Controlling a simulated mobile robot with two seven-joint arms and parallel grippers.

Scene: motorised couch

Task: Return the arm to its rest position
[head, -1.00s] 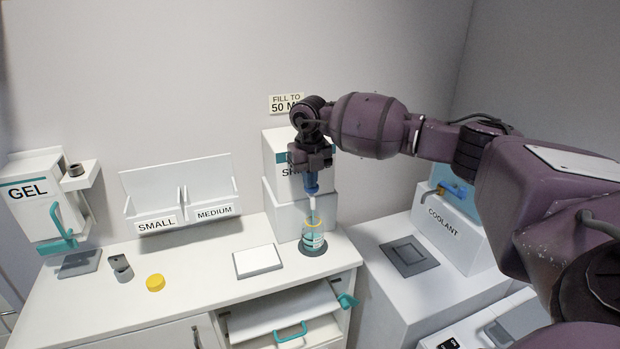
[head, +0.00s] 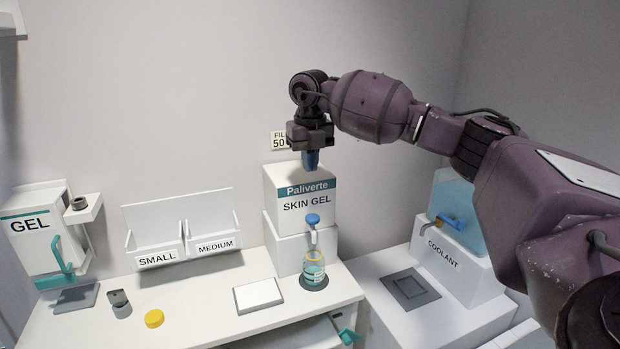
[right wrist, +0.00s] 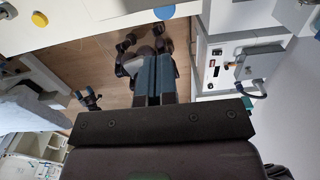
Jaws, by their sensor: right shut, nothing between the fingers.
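My right gripper (head: 311,160) hangs pointing down in the head view, above and in front of the Paliverte skin gel box (head: 298,194). Its fingers are together with nothing between them; they also show closed in the right wrist view (right wrist: 158,78). It is clear of the blue pump top (head: 312,219) below it. A small jar (head: 314,268) with a yellow rim and teal content stands under the spout on a dark round pad. My left gripper is not in view.
A yellow lid (head: 154,318) and a small grey holder (head: 120,304) lie on the white counter (head: 205,310). A white flat pad (head: 258,295) is beside the jar. The gel dispenser (head: 35,235) is at left, the coolant tank (head: 458,225) at right. Air above the counter is free.

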